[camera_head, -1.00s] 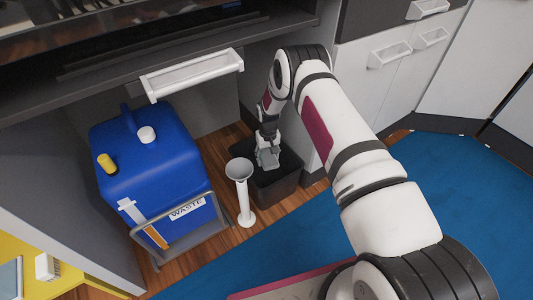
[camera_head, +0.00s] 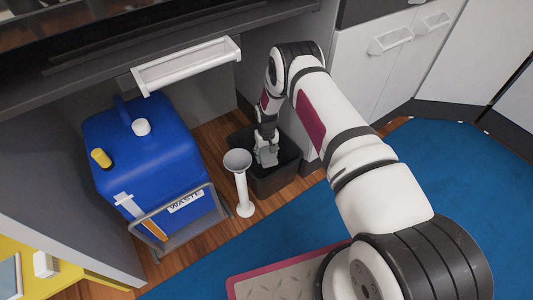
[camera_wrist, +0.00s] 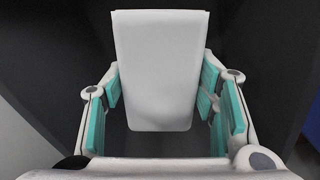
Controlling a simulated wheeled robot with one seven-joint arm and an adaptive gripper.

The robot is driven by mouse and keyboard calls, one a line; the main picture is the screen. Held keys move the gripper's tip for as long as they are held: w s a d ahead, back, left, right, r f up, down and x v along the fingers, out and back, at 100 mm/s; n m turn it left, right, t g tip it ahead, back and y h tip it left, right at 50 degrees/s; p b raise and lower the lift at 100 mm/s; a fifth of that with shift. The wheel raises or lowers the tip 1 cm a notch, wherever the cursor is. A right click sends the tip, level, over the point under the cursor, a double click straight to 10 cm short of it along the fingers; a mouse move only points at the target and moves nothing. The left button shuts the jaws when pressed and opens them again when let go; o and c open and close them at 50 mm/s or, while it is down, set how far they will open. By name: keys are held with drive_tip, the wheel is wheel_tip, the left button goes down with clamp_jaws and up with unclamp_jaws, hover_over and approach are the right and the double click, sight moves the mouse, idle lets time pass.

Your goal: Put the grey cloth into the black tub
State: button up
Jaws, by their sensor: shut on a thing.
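My gripper (camera_wrist: 160,112) is shut on the grey cloth (camera_wrist: 158,70), which looks like a stiff pale slab between the teal finger pads in the wrist view. In the head view my gripper (camera_head: 266,146) and the grey cloth (camera_head: 266,157) are at the mouth of the black tub (camera_head: 279,182), over its opening and partly inside the rim. The tub's dark walls (camera_wrist: 50,60) surround the cloth in the wrist view. The tub floor cannot be made out in the head view.
A white funnel on a stem (camera_head: 241,180) stands just left of the tub. A blue waste container (camera_head: 150,160) in a grey frame (camera_head: 190,232) is further left. A white handle (camera_head: 187,65) juts out above. Cabinets (camera_head: 370,80) stand to the right.

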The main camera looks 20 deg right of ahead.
drive_tip(key=o, duration=1.3)
drive_tip(key=shift+r, duration=0.1)
